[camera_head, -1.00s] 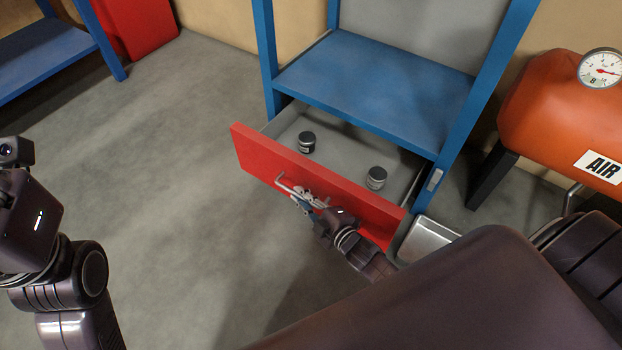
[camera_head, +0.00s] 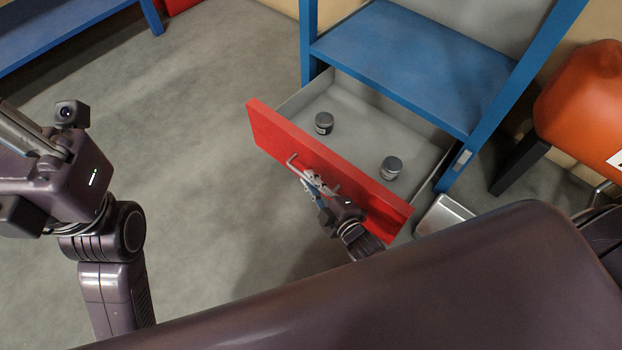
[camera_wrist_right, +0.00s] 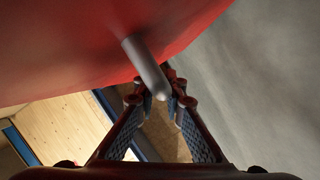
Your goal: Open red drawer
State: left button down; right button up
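The red drawer (camera_head: 285,136) stands pulled well out from under the blue shelf unit (camera_head: 410,65). Its grey inside shows. A thin metal bar handle (camera_head: 294,164) is on its front. My right gripper (camera_head: 314,181) is at this handle. In the right wrist view the fingers (camera_wrist_right: 161,88) close around the grey handle bar (camera_wrist_right: 145,65), with the red drawer front (camera_wrist_right: 75,40) just beyond. My left arm (camera_head: 65,180) is at the left, away from the drawer; its fingertips are outside the picture.
Two small dark jars with grey lids, one (camera_head: 324,123) left and one (camera_head: 391,168) right, stand in the drawer. A metal tray (camera_head: 443,214) lies on the floor right of it. An orange tank (camera_head: 585,100) stands at right. Floor left of the drawer is clear.

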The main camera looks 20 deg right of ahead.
jog(key=o, duration=0.4)
jog(key=shift+r, duration=0.15)
notch_tip(320, 180, up, 8)
jog(key=shift+r, duration=0.9)
